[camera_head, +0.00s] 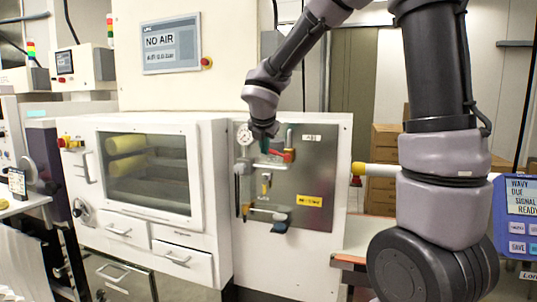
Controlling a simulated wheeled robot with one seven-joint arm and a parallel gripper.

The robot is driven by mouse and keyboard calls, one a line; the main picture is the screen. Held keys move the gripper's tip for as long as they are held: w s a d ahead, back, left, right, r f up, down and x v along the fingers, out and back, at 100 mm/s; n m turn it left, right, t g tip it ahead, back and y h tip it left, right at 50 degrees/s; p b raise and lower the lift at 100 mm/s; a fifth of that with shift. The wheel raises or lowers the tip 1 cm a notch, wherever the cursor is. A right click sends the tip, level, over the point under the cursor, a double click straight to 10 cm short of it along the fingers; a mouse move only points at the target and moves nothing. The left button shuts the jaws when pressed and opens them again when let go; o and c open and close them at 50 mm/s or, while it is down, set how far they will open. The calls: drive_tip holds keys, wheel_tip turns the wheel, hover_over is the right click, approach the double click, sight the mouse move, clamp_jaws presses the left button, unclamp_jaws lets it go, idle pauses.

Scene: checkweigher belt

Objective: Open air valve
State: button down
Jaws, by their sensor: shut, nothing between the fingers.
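A grey metal air panel (318,170) is set in the white machine, right of the windowed cabinet. It carries a round gauge (244,135), piping and a small red valve handle (288,155) near its upper middle. A green part stands beside the red handle. My gripper (265,143) is in front of the upper part of the panel, just left of the red handle. It is shut, with nothing seen in it. Whether it touches the handle cannot be told at this size. The screen (171,44) above reads "NO AIR".
My arm comes down from the upper right and blocks part of that side. A cabinet with a dark window (148,168) stands left, with drawers below. Cardboard boxes (386,143) are behind right. A blue-framed display (518,215) is at the right edge.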

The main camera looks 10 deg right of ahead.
sight(275, 153)
drive_tip(key=x, duration=1)
drive_tip(key=shift+w+d+r, duration=0.1)
drive_tip(key=shift+d+r, duration=0.1)
drive_tip(key=shift+r, duration=0.45)
drive_tip(key=shift+d+r, duration=0.2)
drive_tip(key=shift+r, duration=0.4)
drive_tip(key=shift+d+r, duration=0.2)
drive_tip(key=shift+r, duration=0.45)
drive_tip(key=shift+w, duration=0.1)
